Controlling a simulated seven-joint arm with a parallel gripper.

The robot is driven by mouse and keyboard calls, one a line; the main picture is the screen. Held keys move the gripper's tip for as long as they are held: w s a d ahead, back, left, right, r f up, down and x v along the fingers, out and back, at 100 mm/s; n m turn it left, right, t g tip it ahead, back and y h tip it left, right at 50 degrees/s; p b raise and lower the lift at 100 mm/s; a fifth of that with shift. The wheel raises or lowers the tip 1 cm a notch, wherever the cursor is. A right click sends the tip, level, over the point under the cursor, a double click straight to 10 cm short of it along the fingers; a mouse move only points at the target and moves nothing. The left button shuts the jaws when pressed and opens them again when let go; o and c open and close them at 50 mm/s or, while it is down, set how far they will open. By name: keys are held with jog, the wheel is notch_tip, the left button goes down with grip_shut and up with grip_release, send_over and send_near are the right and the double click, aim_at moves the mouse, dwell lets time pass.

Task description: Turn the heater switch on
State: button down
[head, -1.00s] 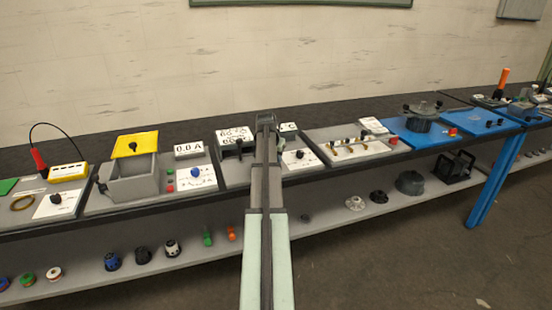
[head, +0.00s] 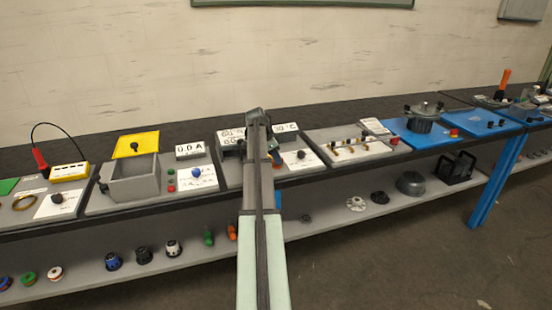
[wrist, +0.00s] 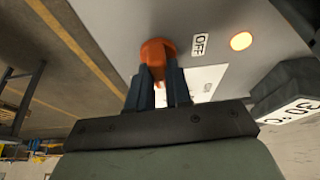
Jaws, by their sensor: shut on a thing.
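In the wrist view an orange switch handle (wrist: 157,50) stands out from a grey panel (wrist: 217,20). The two dark fingers of my gripper (wrist: 166,76) are shut on its lower part. A white label reading OFF (wrist: 200,44) is beside the handle, and a bright orange round lamp (wrist: 241,41) is past it.
A panel with a black knob (head: 300,155) is just right of my arm. To the left are a 0.0 A display (head: 189,149) and a grey box with a yellow lid (head: 135,145). A lower shelf (head: 190,262) holds several small parts. The space above the bench is free.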

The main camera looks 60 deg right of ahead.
jog(key=shift+a+f+m, duration=0.2)
jog(key=shift+f+m, duration=0.1)
dwell(0.4)
jog(key=c, duration=1.4)
grip_release()
jog(key=o, duration=0.4)
jog(key=shift+d+r, duration=0.1)
jog(key=shift+d, duration=0.05)
jog(key=shift+c, duration=0.2)
jog(key=v, duration=1.3)
jog(key=shift+w+r, duration=0.25)
jog(key=shift+r, duration=0.15)
